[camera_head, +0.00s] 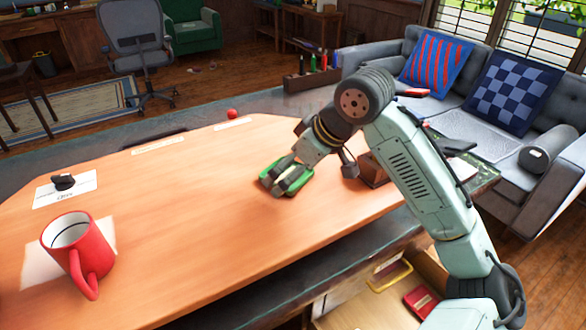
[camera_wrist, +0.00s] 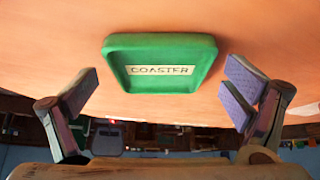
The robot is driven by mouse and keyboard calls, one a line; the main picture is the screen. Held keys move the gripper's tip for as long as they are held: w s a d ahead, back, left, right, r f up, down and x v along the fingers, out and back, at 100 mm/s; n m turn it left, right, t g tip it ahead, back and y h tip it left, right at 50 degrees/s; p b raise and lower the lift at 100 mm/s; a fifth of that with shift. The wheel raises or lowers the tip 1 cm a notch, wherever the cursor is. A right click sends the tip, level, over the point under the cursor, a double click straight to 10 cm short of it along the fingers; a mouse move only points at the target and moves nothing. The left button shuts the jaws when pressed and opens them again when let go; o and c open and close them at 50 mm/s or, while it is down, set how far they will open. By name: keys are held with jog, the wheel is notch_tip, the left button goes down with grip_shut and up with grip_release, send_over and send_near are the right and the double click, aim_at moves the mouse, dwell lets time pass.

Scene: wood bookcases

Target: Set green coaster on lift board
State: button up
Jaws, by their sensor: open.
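The green coaster (camera_head: 298,186) lies on the orange wooden board on the desk, partly hidden by my gripper in the head view. In the wrist view the coaster (camera_wrist: 160,50) is a shallow green tray with raised edges and a "COASTER" label. My gripper (camera_head: 287,178) is over the coaster. In the wrist view its fingers (camera_wrist: 160,95) are wide apart, one on each side of the coaster, with a gap to it on both sides. I cannot tell which surface is the lift board; the orange wooden top (camera_head: 200,220) may be it.
A red mug (camera_head: 75,252) stands on white paper at the left. A small black item (camera_head: 64,182) lies on a white card behind it. A small red ball (camera_head: 232,114) is at the far edge. An open drawer (camera_head: 370,305) is below the front edge. The middle board is clear.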

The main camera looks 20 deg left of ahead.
jog(key=shift+r, duration=0.25)
jog(key=b+v, duration=0.1)
jog(key=v, duration=1.1)
